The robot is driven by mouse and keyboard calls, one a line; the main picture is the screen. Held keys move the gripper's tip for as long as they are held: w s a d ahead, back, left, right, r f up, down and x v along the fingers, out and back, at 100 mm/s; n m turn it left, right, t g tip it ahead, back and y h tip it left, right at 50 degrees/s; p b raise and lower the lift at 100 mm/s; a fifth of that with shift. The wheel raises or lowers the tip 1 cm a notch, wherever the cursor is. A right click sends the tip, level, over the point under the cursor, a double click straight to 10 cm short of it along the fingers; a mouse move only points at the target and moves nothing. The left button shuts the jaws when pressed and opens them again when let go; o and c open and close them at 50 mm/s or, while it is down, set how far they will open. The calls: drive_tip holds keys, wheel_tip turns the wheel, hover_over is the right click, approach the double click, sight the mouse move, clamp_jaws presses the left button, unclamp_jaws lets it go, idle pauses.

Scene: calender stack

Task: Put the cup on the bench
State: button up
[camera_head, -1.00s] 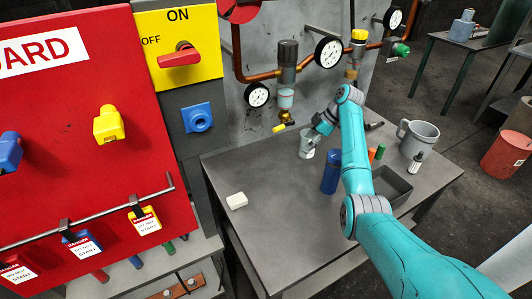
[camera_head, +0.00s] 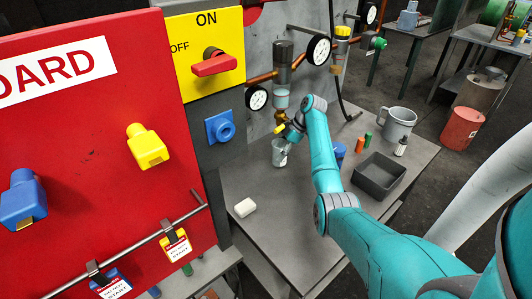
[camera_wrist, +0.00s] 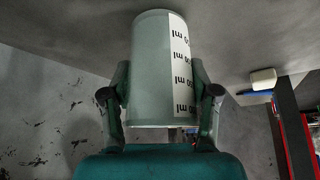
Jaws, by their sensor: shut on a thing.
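The cup (camera_head: 280,152) is a pale, greyish translucent beaker with a white scale strip, seen large in the wrist view (camera_wrist: 150,70). My gripper (camera_head: 289,136) is shut on it, with one finger on each side of the cup in the wrist view (camera_wrist: 163,100). The cup is upright at the back of the grey bench (camera_head: 275,225), below the yellow-handled valve. I cannot tell whether its base touches the bench top.
A white block (camera_head: 245,207) lies at the bench's front left. A blue cylinder (camera_head: 340,152), a dark open tray (camera_head: 380,177) and a grey jug (camera_head: 398,122) stand to the right. The red board (camera_head: 90,130) rises at left. The bench's front middle is clear.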

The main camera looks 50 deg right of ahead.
drive_tip(key=shift+w+a+f, duration=0.1)
drive_tip(key=shift+w+f, duration=0.05)
drive_tip(key=shift+f, duration=0.15)
drive_tip(key=o, duration=1.1)
drive_tip(key=shift+a+f, duration=0.1)
drive_tip(key=shift+o, duration=0.2)
